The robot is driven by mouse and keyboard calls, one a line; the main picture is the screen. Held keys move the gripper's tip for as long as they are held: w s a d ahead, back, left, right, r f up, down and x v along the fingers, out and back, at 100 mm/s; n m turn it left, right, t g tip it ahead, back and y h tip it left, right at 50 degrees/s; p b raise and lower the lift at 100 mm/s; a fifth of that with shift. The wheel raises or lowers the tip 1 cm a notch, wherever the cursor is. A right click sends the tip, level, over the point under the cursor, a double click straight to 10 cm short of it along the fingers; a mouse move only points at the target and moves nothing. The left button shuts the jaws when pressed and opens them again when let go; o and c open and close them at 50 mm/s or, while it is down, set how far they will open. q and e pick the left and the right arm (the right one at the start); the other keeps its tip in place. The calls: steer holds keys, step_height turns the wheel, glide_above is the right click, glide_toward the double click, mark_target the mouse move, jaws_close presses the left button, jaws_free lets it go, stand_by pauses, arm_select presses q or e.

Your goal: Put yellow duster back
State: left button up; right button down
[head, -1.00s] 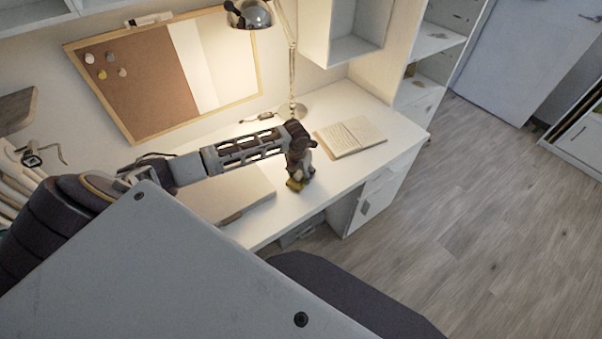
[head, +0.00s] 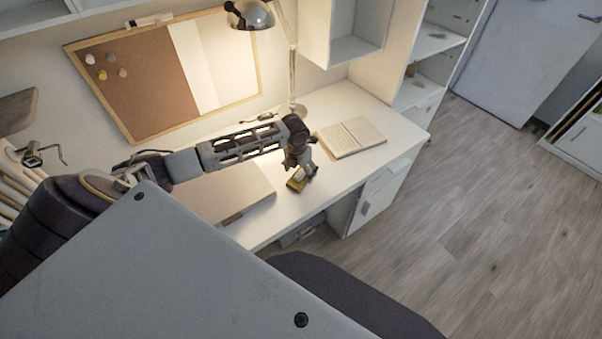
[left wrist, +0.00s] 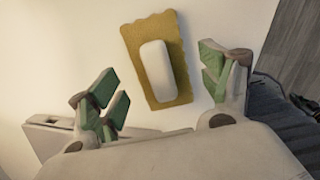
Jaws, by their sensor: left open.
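The yellow duster with a white block on top (head: 296,183) lies on the white desk near its front edge. It also shows in the left wrist view, at the upper middle, with its yellow wavy-edged base (left wrist: 182,86) and white block flat on the desk. My left gripper (head: 304,163) is over the duster, and its green-padded fingers (left wrist: 160,92) are open on either side of it, with visible gaps. The gripper partly hides the duster in the head view. My right gripper is not in view.
A closed laptop (head: 225,192) lies left of the duster. An open book (head: 351,137) lies to the right. A desk lamp (head: 252,14) stands behind. A framed cork and white board (head: 205,65) is on the wall, with a marker on a small holder (head: 149,20) at its top.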

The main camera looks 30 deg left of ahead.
mark_target(298, 175)
arm_select(q)
steer(key=r, duration=0.5)
steer(key=s+r, duration=0.1)
steer(key=r, duration=0.2)
steer(key=shift+s+r, duration=0.1)
steer(key=shift+r, duration=0.1)
steer(key=shift+s+r, duration=0.15)
steer(key=shift+r, duration=0.45)
steer(key=shift+s+f, duration=0.1)
